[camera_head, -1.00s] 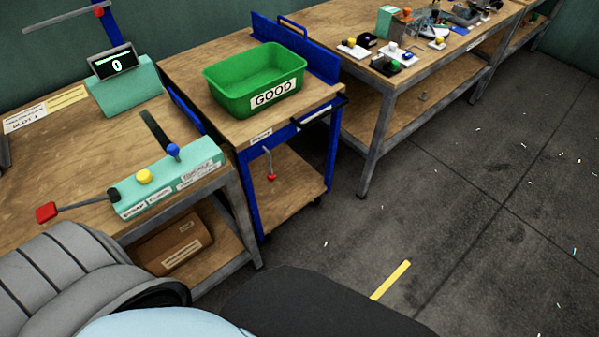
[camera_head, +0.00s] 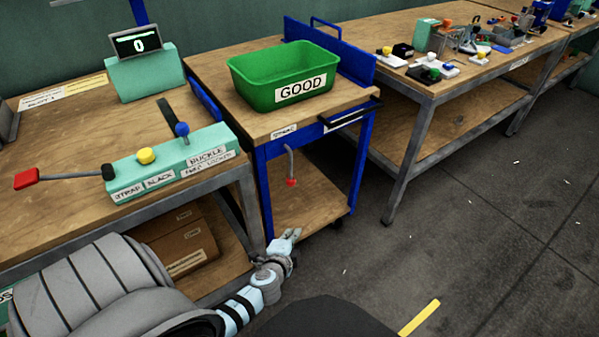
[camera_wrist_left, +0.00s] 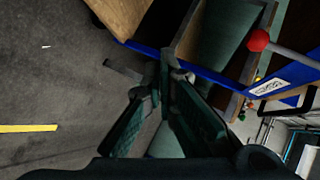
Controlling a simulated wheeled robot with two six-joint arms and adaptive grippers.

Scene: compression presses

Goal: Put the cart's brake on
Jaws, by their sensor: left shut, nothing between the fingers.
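The cart (camera_head: 262,180) has a blue frame and a wooden top and stands between two workbenches. Its brake lever (camera_head: 290,163) is a grey rod hanging down at the cart's front, with a red knob at its lower end. In the left wrist view the red knob (camera_wrist_left: 258,40) is at the upper right, apart from the fingers. My left gripper (camera_head: 293,235) is shut and empty, below the red knob in the head view and near the cart's front leg. It also shows in the left wrist view (camera_wrist_left: 167,62). My right gripper is not in view.
A green bin marked GOOD (camera_head: 285,75) sits on the cart. The left workbench (camera_head: 70,145) holds a teal control box (camera_head: 170,163); cardboard boxes (camera_head: 180,240) are on its shelf. A right workbench (camera_head: 430,90) carries small parts. The floor (camera_head: 480,230) at the right is clear.

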